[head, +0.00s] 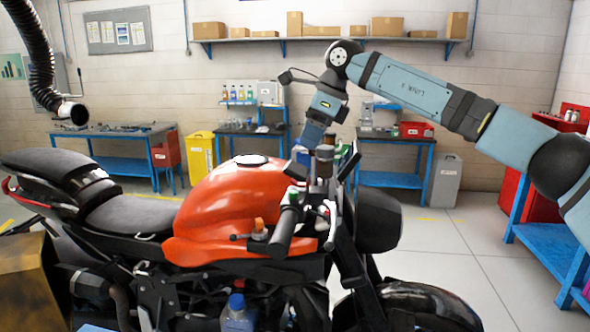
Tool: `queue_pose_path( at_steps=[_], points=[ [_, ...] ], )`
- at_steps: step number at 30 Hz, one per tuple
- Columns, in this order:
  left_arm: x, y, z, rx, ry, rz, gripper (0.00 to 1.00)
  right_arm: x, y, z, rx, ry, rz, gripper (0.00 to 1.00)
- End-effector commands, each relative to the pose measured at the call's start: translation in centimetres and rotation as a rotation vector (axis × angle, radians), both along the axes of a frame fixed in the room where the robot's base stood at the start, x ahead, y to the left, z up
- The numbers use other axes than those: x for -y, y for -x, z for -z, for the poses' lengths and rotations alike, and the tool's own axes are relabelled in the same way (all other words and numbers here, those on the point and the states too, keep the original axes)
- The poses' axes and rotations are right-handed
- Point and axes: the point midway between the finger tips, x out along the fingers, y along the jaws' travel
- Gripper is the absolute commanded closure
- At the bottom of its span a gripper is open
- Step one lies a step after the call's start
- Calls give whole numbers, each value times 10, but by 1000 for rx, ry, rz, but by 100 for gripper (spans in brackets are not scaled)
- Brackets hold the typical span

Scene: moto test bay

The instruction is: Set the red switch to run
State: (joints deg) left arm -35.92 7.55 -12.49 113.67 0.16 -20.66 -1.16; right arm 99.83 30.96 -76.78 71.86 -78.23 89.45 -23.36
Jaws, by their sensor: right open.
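The orange-red motorcycle (232,200) stands side-on in the head view, its front to the right. Its near handlebar grip (284,232) points toward me. A small green part (294,199) and a small red spot (326,210) show by the controls; I cannot tell for sure which part is the red switch, or its setting. My right gripper (312,155) points down over the handlebar's middle, above and behind the near grip. It is open, and its fingertips are partly lost among the bar parts. I cannot tell if it touches them.
The dark headlight (378,220) is right of the handlebar. Blue workbenches (126,132) line the back wall.

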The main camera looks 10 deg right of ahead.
Motion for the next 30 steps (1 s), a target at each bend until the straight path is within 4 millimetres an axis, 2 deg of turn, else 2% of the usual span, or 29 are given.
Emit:
queue_pose_path(
  at_steps=[6, 12, 18, 26, 28, 30],
  points=[
    [-2, 2, -15, -2, -2, -6, 100, -17, -7, 43, -3, 0, -1, 55],
    [-4, 1, -23, -2, 2, -15, 100, -29, -12, 72, -1, -2, -1, 55],
    [-1, -1, -21, -11, 21, -38, 100, -33, -14, 86, 0, -2, 0, 55],
    [-2, -6, -19, -10, 19, -40, 100, -34, -14, 87, 0, -2, 0, 55],
    [-3, -6, -19, -9, 18, -39, 100, -34, -14, 87, 0, -2, 0, 67],
    [-3, -5, -19, -8, 17, -39, 100, -34, -14, 87, 0, -2, 0, 83]
  ],
)
